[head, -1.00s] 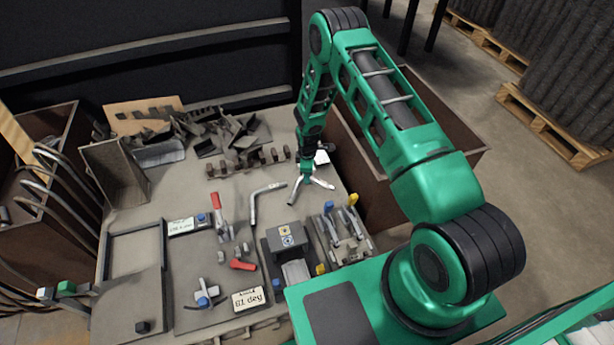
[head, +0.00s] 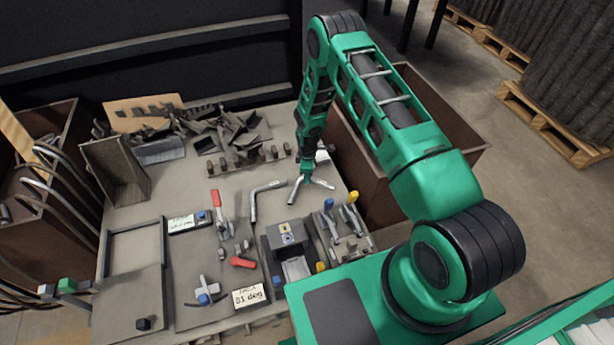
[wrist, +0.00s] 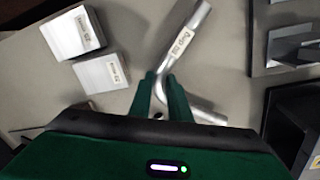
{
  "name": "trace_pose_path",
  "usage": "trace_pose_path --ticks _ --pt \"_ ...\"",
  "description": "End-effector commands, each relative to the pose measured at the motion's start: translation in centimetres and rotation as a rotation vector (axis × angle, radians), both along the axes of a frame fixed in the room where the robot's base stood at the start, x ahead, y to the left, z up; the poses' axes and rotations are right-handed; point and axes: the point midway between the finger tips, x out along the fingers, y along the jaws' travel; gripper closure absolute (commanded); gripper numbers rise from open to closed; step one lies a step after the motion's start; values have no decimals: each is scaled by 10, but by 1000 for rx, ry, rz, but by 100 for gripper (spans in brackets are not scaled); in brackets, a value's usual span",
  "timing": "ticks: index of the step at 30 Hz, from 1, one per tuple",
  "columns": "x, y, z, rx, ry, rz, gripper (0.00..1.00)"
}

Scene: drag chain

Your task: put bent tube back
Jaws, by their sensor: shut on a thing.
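My gripper (head: 307,174) is at the right part of the workbench, pointing down. It is shut on a silver bent tube (wrist: 185,42), gripped near its bend, and the tube also shows below the fingers in the head view (head: 321,183). In the wrist view the green fingers (wrist: 160,92) sit either side of the tube. One leg runs up and right with a printed label; the other runs down and right, partly hidden by my gripper. I cannot tell whether the tube touches the bench. A second bent tube (head: 254,206) lies on the bench to the left.
The bench (head: 185,196) holds a fixture with a red-handled clamp (head: 216,202), a dark block (head: 285,237), and clamps with blue and yellow handles (head: 350,212) at front right. Scrap pieces (head: 225,133) lie at the back. A brown bin (head: 450,160) stands right of the bench.

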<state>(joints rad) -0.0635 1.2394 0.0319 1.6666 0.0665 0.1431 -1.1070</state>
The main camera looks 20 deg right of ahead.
Motion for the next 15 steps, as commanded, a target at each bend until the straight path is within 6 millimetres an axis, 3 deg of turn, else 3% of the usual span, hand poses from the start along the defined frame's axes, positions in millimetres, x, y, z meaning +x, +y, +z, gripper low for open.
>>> trace_pose_path --ticks 15 --pt "0 0 -9 0 1 0 100"
